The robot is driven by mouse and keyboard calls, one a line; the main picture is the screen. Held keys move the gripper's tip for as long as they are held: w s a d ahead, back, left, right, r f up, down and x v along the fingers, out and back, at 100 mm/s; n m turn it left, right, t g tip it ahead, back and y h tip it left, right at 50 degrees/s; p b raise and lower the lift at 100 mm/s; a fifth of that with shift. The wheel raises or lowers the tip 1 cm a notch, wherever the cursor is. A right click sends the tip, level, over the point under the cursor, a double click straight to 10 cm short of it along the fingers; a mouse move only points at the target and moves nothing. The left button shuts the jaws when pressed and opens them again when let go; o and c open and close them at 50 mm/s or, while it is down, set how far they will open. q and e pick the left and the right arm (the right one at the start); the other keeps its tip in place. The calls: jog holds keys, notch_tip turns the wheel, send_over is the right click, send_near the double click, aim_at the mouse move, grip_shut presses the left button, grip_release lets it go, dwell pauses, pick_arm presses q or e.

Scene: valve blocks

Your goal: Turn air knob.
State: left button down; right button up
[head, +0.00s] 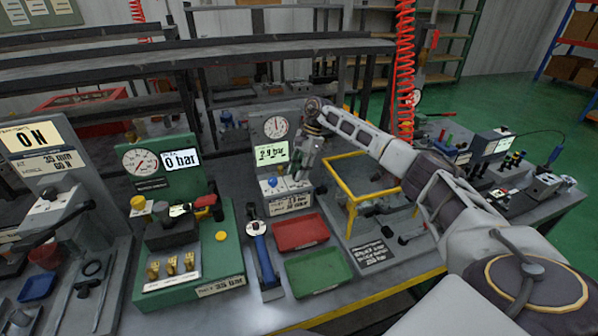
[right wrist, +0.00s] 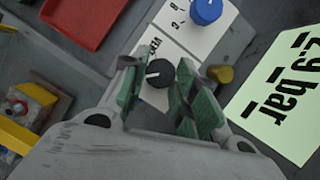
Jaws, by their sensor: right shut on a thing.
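The grey air unit (head: 289,203) stands on the bench behind the red tray, with a round gauge and a display (head: 272,154) that reads about 2.9 bar. The display also shows in the right wrist view (right wrist: 283,100). A black knob (right wrist: 160,73) with a white pointer line sits on its white label plate, by partly hidden lettering. A blue knob (right wrist: 207,10) is farther up the plate. My right gripper (right wrist: 156,68) is shut on the black knob, one finger on each side. In the head view my right gripper (head: 302,161) hides that knob. My left gripper is out of view.
A red tray (head: 300,232) and a green tray (head: 318,271) lie in front of the unit. A yellow frame (head: 352,184) stands close to the right, under my right arm.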

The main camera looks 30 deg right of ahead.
jog(key=o, duration=0.9)
jog(key=shift+o, duration=0.6)
jog(key=shift+v, duration=0.85)
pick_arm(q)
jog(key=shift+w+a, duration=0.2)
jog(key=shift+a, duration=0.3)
pick_arm(e)
jog(key=v, duration=1)
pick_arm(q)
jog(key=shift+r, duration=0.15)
pick_arm(e)
jog(key=shift+d+r, duration=0.1)
jog(key=shift+r, duration=0.15)
pick_arm(q)
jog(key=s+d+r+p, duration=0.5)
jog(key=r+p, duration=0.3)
jog(key=p, duration=0.1)
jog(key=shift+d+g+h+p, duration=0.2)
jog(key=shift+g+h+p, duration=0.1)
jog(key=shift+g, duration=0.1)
pick_arm(e)
notch_tip(320, 180, up, 9)
jog(key=shift+r, duration=0.25)
